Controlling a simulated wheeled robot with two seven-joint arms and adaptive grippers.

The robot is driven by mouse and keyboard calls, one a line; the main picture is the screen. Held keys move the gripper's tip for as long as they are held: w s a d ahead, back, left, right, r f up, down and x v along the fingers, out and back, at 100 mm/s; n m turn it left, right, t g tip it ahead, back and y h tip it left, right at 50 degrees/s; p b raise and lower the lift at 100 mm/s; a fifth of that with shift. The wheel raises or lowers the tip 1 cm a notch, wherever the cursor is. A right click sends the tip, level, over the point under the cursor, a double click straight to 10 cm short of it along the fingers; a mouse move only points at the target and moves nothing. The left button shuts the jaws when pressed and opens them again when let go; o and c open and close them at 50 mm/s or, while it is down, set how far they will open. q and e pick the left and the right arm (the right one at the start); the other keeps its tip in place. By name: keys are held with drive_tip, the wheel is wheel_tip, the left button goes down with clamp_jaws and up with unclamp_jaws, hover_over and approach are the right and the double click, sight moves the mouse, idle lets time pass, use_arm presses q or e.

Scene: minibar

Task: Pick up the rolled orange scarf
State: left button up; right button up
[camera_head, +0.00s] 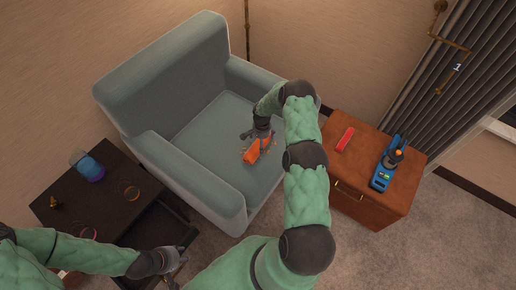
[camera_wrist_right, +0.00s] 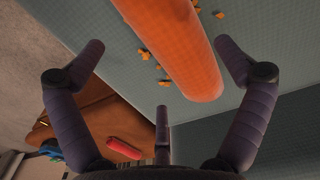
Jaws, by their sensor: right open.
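The rolled orange scarf (camera_head: 251,157) lies on the seat of the grey-green armchair. In the right wrist view the scarf (camera_wrist_right: 178,48) is a thick orange roll between my spread fingers, nearer the right-hand finger, with a gap to the left one. My right gripper (camera_head: 262,137) is over the seat at the scarf, partly covering it in the head view. In the wrist view this gripper (camera_wrist_right: 160,47) is open and holds nothing. My left gripper (camera_head: 172,266) is low at the bottom left, by the dark side table, apart from the scarf; its finger opening is unclear.
The armchair (camera_head: 165,62) has raised arms around the seat. Small orange bits (camera_wrist_right: 145,54) lie near the scarf. A brown cabinet (camera_head: 375,205) at right bears a red block (camera_head: 345,139) and a blue tool (camera_head: 382,172). A dark table (camera_head: 105,175) at left bears a blue-purple jar (camera_head: 88,168).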

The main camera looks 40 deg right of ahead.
drive_tip(key=shift+w+f+b, duration=0.15)
drive_tip(key=shift+f+b, duration=0.6)
drive_tip(key=shift+f, duration=0.6)
drive_tip(key=shift+w+f+b, duration=0.15)
drive_tip(key=shift+f+b, duration=0.6)
drive_tip(key=shift+f, duration=0.6)
drive_tip(key=shift+a, duration=0.1)
drive_tip(key=c, duration=1.1)
